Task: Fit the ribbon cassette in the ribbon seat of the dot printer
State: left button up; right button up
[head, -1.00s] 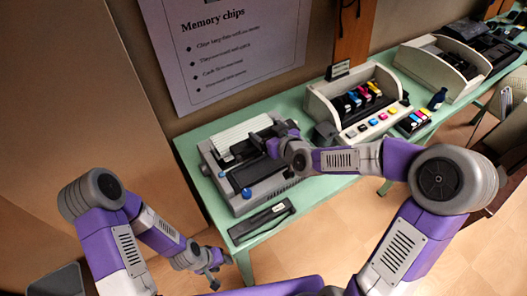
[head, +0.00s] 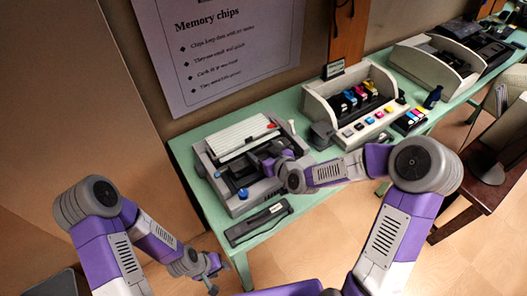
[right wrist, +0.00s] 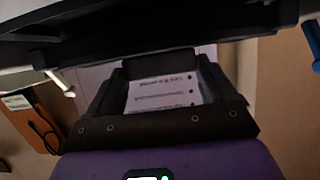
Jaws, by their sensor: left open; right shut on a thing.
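The dot printer (head: 215,170) stands on the green table, with a white ridged top (head: 238,137) and a blue knob (head: 243,193). My right gripper (head: 269,165) is over the printer's right part, shut on a dark long piece, apparently the ribbon cassette (right wrist: 190,35), which crosses the top of the right wrist view. The gripper and cassette hide much of the ribbon seat. I cannot tell whether the cassette touches the seat. My left gripper (head: 213,276) is open and empty, low in front of the table's left end.
A long black piece with a white label (head: 258,223) lies at the table's front edge.

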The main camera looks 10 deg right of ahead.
pick_arm(q)
jog(key=shift+f+b, duration=0.65)
jog(key=shift+f, duration=0.1)
pick_arm(e)
jog(key=shift+f, duration=0.6)
jog(key=o, duration=0.9)
